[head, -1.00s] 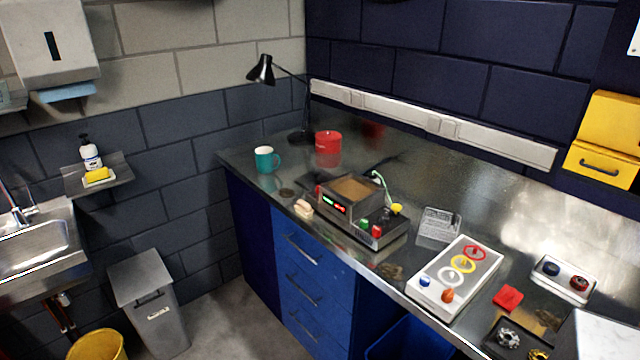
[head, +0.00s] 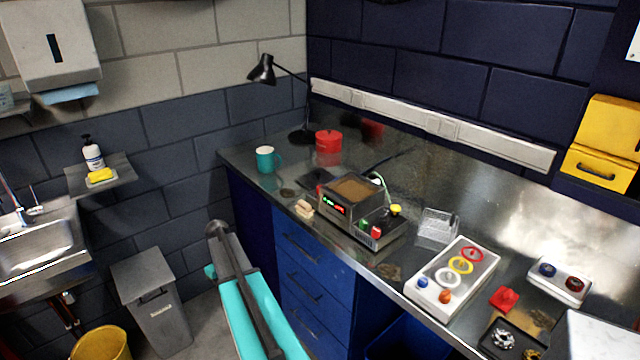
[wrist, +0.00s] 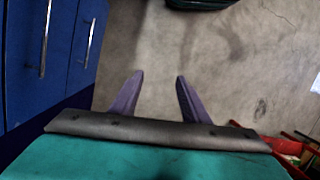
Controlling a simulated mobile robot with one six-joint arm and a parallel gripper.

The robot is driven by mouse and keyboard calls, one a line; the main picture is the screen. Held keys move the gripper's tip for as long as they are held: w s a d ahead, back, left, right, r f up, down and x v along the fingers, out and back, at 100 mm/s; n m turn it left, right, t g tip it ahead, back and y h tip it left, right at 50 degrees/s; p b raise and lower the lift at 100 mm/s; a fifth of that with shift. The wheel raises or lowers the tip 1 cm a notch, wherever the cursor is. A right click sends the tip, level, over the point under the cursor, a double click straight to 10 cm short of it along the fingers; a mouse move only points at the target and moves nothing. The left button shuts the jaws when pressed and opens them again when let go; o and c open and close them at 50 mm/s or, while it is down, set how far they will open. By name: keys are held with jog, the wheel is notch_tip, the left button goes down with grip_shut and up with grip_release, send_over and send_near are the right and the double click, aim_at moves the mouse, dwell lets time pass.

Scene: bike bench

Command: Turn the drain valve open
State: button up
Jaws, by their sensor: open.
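A grey washer-like unit (head: 352,207) with a brown-filled basin (head: 357,189) stands on the bench in the head view. Its front has a lit display (head: 334,209), and small green (head: 364,225) and red (head: 376,233) parts sit near its right corner. A yellow knob (head: 396,209) stands at its right side. I cannot tell for sure which part is the drain valve. My gripper (wrist: 159,78) is open and empty in the wrist view, pointing at bare floor. It is away from the unit, and its fingers do not show clearly in the head view.
The bench (head: 440,190) also holds a teal mug (head: 266,160), a red canister (head: 328,142), a wire-like rack (head: 437,226), a ring board (head: 452,275) and a knob plate (head: 560,281). Blue drawers (head: 312,275) with protruding handles are below. A grey bin (head: 152,305) stands left.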

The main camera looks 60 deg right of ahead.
jog(key=d+r+m+t+p, duration=0.1)
jog(key=d+r+p, duration=0.1)
jog(key=d+r, duration=2)
jog(key=s+d+r, duration=0.5)
jog(key=d+r, duration=0.2)
jog(key=r, duration=0.3)
jog(key=s+d+r+t+h, duration=0.1)
jog(key=s+d+r, duration=0.4)
jog(key=d+r, duration=0.3)
jog(key=shift+s+r+m+p, duration=0.35)
jog(key=shift+s+r+m, duration=0.05)
jog(key=shift+r, duration=0.45)
jog(key=shift+d+f, duration=0.1)
jog(key=shift+f+p, duration=2.25)
jog(key=shift+f, duration=4.6)
